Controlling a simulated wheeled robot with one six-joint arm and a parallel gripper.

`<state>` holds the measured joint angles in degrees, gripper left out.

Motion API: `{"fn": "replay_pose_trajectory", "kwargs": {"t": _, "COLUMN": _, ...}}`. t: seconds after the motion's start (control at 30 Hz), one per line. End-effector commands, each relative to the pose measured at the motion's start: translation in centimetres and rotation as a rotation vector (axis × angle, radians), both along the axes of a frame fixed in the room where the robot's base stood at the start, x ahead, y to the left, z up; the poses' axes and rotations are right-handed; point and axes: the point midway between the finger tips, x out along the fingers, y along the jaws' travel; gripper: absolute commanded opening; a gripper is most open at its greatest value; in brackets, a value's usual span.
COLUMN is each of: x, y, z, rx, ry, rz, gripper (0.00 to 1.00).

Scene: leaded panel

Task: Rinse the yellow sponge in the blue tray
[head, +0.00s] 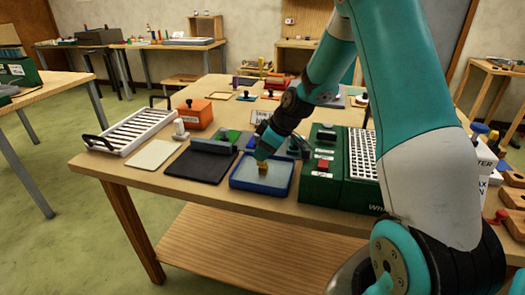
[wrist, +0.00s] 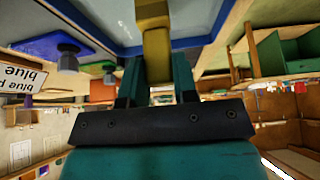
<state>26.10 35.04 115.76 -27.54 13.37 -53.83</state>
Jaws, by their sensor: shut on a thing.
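The yellow sponge (head: 263,166) is a small block at the blue tray, and my gripper (head: 264,158) is shut on it from above. In the wrist view the sponge (wrist: 155,40) stands out between the two teal fingers of my gripper (wrist: 157,75). The blue tray (head: 259,189) has a dark blue rim and a pale bottom, and its rim (wrist: 190,43) also shows in the wrist view. The sponge's end is over or in the tray; I cannot tell whether it touches the bottom.
A black mat with a grey bar (head: 200,163) lies left of the tray. A green machine (head: 318,178) stands close on its right. A white rack (head: 131,130), a cream pad (head: 151,154) and an orange box (head: 199,113) are further left.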

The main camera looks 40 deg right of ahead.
Motion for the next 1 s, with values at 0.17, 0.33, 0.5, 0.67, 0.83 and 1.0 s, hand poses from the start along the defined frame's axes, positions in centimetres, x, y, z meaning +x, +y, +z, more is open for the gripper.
{"fn": "replay_pose_trajectory", "kwargs": {"t": 0.17, "x": 0.0, "y": 0.0, "z": 0.0, "rx": 0.0, "ry": 0.0, "rz": 0.0, "gripper": 0.06}}
{"fn": "replay_pose_trajectory", "kwargs": {"t": 0.33, "x": 0.0, "y": 0.0, "z": 0.1, "rx": 0.0, "ry": 0.0, "rz": 0.0, "gripper": 0.06}}
{"fn": "replay_pose_trajectory", "kwargs": {"t": 0.5, "x": 0.0, "y": 0.0, "z": 0.8, "rx": 0.0, "ry": -0.001, "rz": 0.0, "gripper": 0.06}}
{"fn": "replay_pose_trajectory", "kwargs": {"t": 0.67, "x": 0.0, "y": 0.0, "z": 1.8, "rx": 0.0, "ry": -0.001, "rz": 0.0, "gripper": 0.06}}
{"fn": "replay_pose_trajectory", "kwargs": {"t": 0.83, "x": 0.0, "y": 0.0, "z": 2.9, "rx": -0.001, "ry": -0.001, "rz": -0.001, "gripper": 0.06}}
{"fn": "replay_pose_trajectory", "kwargs": {"t": 1.0, "x": 0.0, "y": 0.0, "z": 4.0, "rx": -0.001, "ry": -0.001, "rz": 0.0, "gripper": 0.06}}
